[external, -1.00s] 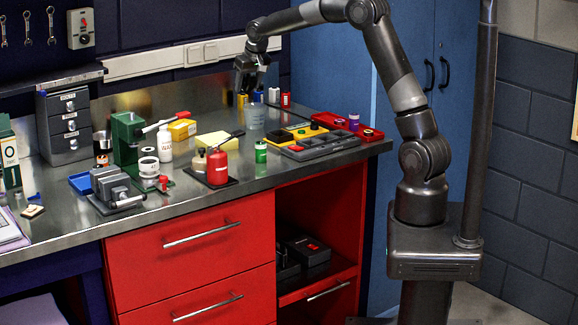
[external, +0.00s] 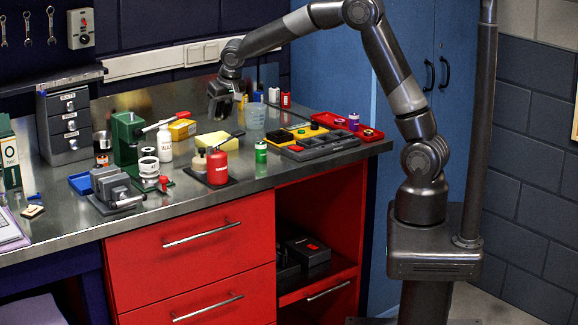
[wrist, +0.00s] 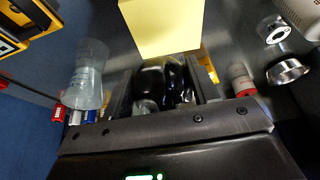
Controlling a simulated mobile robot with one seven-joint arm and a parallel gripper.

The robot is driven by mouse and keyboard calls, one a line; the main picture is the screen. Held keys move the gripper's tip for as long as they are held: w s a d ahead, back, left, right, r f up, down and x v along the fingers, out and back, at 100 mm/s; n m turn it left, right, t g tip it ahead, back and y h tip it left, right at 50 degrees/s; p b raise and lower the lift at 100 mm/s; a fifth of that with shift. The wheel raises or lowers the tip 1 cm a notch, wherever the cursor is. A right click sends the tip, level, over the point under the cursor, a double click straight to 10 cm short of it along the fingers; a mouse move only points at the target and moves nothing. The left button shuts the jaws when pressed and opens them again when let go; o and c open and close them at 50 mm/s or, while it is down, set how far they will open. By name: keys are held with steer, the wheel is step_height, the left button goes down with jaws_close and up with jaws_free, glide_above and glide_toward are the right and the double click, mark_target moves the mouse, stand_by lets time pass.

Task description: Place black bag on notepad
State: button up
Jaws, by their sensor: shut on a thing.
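My gripper (external: 220,108) is above the rear part of the bench, behind the notepad. In the wrist view, my gripper (wrist: 165,88) is shut on a shiny black bag (wrist: 163,78), which sits between the two fingers. In the external view the bag is hard to tell from the dark fingers. The yellow notepad (external: 211,140) lies on the bench in front of the gripper. In the wrist view the notepad (wrist: 163,24) is just beyond the fingertips, and the bag is apart from it or barely overlaps it in the picture.
A clear cup (external: 255,116) stands right of the notepad. A red canister (external: 217,167) with a handle stands in front of it. A white bottle (external: 165,143) and green press (external: 127,135) are to the left. A yellow-and-black organizer (external: 300,133) is at right.

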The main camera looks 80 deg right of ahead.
mark_target(219, 120)
steer(key=shift+w+a+f, duration=0.5)
steer(key=shift+w+a, duration=0.05)
steer(key=shift+w, duration=0.05)
steer(key=shift+f, duration=2)
steer(key=shift+f, duration=0.1)
steer(key=o, duration=1)
